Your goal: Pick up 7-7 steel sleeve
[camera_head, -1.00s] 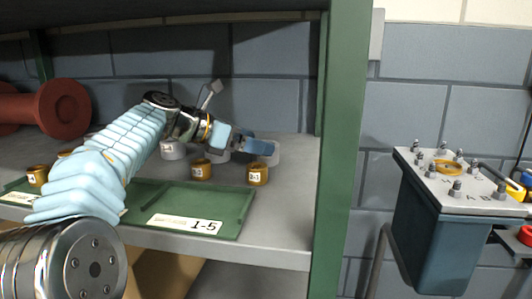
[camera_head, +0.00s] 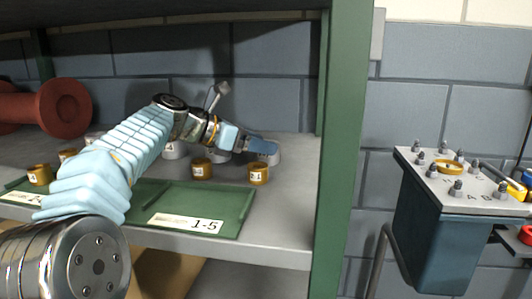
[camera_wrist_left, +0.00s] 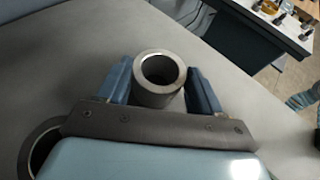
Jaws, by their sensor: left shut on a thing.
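A grey steel sleeve (camera_wrist_left: 159,78) stands upright between the two fingers of my left gripper (camera_wrist_left: 160,88) in the left wrist view. The fingers are shut on it, one on each side. In the head view my left gripper (camera_head: 265,147) is at the back right of the shelf, and the sleeve there is mostly hidden behind the fingers. Its label cannot be read. Another grey sleeve (camera_wrist_left: 42,145) is partly hidden by the gripper body in the wrist view.
Several brass sleeves stand on the shelf, one (camera_head: 259,174) just in front of my left gripper and another (camera_head: 202,169) to its left. A green tray (camera_head: 235,212) marked 1-5 lies at the front. A green post (camera_head: 341,150) rises to the right. A blue casing (camera_head: 437,225) stands beyond it.

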